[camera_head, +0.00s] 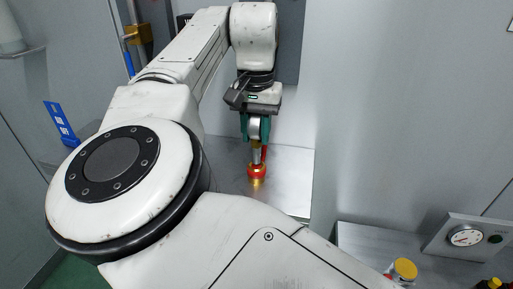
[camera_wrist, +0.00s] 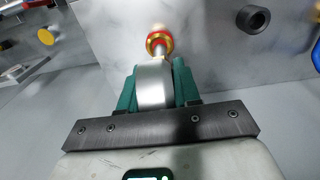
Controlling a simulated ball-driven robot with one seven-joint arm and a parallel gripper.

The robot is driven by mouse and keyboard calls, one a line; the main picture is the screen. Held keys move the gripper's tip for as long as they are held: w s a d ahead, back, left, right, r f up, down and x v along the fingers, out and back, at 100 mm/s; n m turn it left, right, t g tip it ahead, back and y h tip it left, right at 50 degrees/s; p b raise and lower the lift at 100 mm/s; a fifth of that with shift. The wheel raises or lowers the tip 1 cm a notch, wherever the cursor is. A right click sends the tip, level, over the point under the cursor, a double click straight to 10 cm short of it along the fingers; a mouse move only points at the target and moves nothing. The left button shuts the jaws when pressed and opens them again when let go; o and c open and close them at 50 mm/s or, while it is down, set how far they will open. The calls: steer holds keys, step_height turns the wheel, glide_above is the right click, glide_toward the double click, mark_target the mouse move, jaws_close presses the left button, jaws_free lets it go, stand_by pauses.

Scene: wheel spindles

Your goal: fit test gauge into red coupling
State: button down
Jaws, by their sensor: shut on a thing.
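My gripper (camera_head: 257,132) has green fingers closed on the test gauge, a silver cylinder (camera_wrist: 154,86) with a thinner stem. The gripper also shows in the wrist view (camera_wrist: 155,88). The red coupling (camera_head: 257,171) is a red ring with brass-coloured parts, standing on the metal table directly below the gauge. In the wrist view the coupling (camera_wrist: 159,42) lies straight ahead of the fingers, and the stem reaches its ring. I cannot tell whether the tip is inside the opening or just over it.
In the wrist view a dark hollow cylinder (camera_wrist: 253,19) stands to the right. In the head view a yellow-lidded jar (camera_head: 403,270) and a dial panel (camera_head: 465,237) are at lower right. A blue holder (camera_head: 62,124) is at left.

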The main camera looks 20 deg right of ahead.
mark_target(257, 116)
steer(key=shift+s+f+b, duration=0.1)
steer(key=shift+f+b, duration=1.2)
steer(key=shift+f, duration=0.55)
steer(key=c, duration=0.8)
jaws_free()
step_height(257, 116, up, 7)
steer(key=shift+r, duration=0.1)
steer(key=shift+d+r, duration=0.15)
steer(key=shift+r, duration=0.2)
